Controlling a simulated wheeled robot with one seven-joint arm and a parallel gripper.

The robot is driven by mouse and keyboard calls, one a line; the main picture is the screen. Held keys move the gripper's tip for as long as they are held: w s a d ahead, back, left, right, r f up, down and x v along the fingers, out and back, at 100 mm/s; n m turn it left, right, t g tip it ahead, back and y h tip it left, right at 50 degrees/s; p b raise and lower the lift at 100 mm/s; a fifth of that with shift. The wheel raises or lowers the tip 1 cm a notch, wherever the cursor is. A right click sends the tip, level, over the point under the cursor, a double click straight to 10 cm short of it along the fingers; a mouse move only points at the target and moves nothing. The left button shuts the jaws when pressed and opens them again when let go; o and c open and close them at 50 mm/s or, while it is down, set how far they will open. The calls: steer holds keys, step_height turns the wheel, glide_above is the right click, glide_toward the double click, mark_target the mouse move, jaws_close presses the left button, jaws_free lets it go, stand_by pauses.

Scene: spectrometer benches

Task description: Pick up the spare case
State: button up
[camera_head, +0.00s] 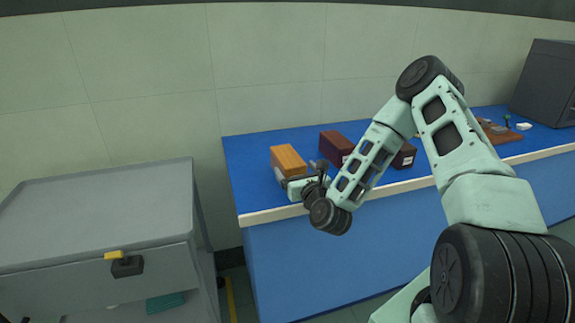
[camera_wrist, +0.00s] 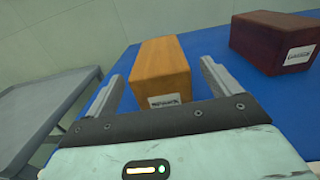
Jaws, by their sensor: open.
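An orange-brown wooden case (camera_head: 288,159) stands on the blue bench top near its left end. In the wrist view the orange case (camera_wrist: 161,72) has a white label on its near face, too blurred to read for sure. My gripper (camera_head: 285,184) is at the near side of this case. In the wrist view my gripper (camera_wrist: 160,73) is open, with one finger on each side of the case and nothing clamped. A dark red case (camera_head: 335,146) stands to the right; it also shows in the wrist view (camera_wrist: 270,42) with a white label. I cannot tell which label says spare.
Another dark red case (camera_head: 405,156) stands farther right, partly behind my arm. A brown board with small parts (camera_head: 500,133) and a dark grey instrument (camera_head: 545,84) are at the bench's right. A grey cart (camera_head: 100,205) stands left, across a gap from the blue bench (camera_head: 290,260).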

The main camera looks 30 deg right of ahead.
mark_target(290, 159)
steer(key=x, duration=0.2)
steer(key=r+p+x, duration=0.1)
steer(key=x, duration=0.1)
steer(key=shift+p, duration=0.3)
steer(key=shift+w+d+f, duration=0.15)
steer(key=shift+w+f, duration=0.05)
steer(key=shift+w, duration=0.45)
steer(key=c, duration=1.3)
steer(key=shift+r, duration=0.1)
